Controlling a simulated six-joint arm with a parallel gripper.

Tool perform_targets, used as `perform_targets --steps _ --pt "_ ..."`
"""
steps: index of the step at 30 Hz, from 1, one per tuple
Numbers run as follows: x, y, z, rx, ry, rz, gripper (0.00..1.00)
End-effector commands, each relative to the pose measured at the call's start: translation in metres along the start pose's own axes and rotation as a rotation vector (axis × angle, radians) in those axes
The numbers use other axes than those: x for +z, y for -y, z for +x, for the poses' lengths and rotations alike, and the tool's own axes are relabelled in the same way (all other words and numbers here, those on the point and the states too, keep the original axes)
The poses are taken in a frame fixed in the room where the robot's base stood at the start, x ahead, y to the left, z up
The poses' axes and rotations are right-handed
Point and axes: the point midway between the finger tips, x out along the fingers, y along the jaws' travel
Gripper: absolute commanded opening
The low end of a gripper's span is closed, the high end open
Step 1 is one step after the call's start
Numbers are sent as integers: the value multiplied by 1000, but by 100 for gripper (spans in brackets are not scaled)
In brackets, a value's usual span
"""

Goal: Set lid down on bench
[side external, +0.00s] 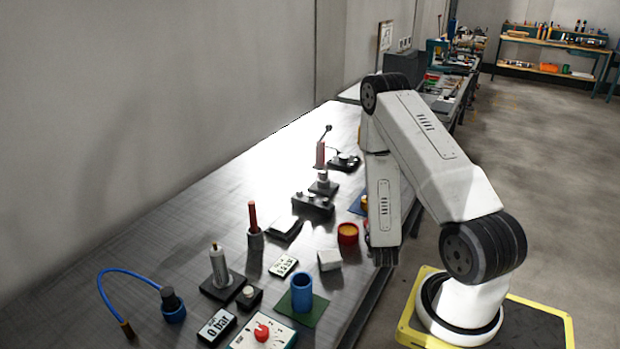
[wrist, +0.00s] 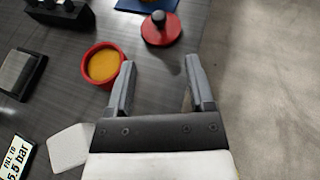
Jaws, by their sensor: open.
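A red round lid with a dark knob (wrist: 162,34) sits on the bench (wrist: 150,85) in the wrist view, just beyond my fingertips and beside the blue mat. My gripper (wrist: 160,62) is open, with nothing between its fingers. Its left finger is close to the right side of a red pot with orange contents (wrist: 86,67); I cannot tell if they touch. In the side view the red pot (side external: 348,239) stands left of my gripper (side external: 383,258).
A pale block (wrist: 68,148) lies near the pot. A blue cup (side external: 302,292) stands on a green mat. Gauges, a pump-like fitting with a blue hose (side external: 130,272) and dark fixtures (side external: 313,203) crowd the bench. The bench's right edge is close to my gripper.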

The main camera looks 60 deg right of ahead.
Motion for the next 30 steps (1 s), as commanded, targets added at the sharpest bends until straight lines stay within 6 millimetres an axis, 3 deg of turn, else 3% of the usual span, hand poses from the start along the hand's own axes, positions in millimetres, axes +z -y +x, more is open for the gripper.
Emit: perform_targets --steps 14,22,30 --pt "37 17 -18 -297 -3 108 68" --pt "51 24 -50 -516 -47 288 68" --pt "50 17 -90 -688 -131 528 68"
